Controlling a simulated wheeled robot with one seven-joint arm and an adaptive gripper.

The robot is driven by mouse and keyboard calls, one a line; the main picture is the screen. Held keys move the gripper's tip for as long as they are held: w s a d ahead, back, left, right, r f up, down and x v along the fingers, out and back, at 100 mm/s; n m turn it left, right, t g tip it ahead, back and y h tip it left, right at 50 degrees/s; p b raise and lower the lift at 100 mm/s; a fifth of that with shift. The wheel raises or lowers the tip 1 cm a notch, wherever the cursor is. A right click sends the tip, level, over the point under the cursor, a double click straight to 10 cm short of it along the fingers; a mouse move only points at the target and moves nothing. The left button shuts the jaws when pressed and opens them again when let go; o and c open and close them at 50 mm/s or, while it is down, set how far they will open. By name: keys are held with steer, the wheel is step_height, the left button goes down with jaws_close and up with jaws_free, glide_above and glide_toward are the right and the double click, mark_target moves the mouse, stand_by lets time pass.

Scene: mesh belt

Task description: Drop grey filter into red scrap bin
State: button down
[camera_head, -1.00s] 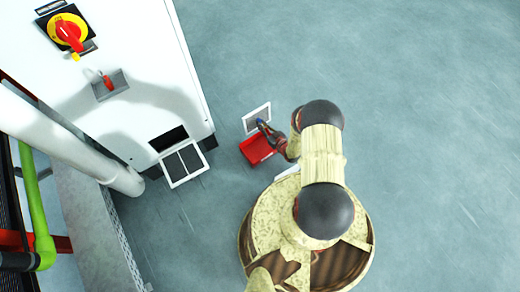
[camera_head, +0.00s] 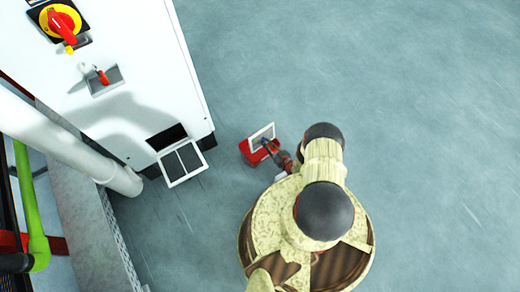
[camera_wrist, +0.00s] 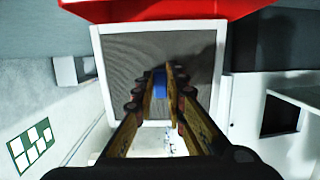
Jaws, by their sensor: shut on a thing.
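The grey filter (camera_wrist: 125,60) is a grey mesh panel in a white frame; it fills the middle of the wrist view. My gripper (camera_wrist: 160,82) is shut on it, with a blue piece between the fingertips. In the head view the filter (camera_head: 262,136) overlaps the red scrap bin (camera_head: 250,156) from above, held by my gripper (camera_head: 272,147). The red bin's edge (camera_wrist: 150,10) also shows at the top of the wrist view, beyond the filter. The filter hides much of the bin's opening, and its height above the bin is hard to tell.
A white cabinet (camera_head: 150,60) stands at left, with a red-and-yellow switch (camera_head: 60,24), a small red handle (camera_head: 102,77), a dark slot (camera_head: 167,138) and a hinged flap (camera_head: 183,163) hanging open. A pale pipe (camera_head: 70,145) runs beside it. The floor right of the bin is clear.

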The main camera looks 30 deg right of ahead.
step_height(320, 180, down, 3)
steer(key=shift+r+b, duration=0.15)
steer(key=shift+b, duration=0.55)
steer(key=c, duration=1.7)
jaws_free()
steer(key=shift+c, duration=0.2)
steer(key=shift+r, duration=4.95)
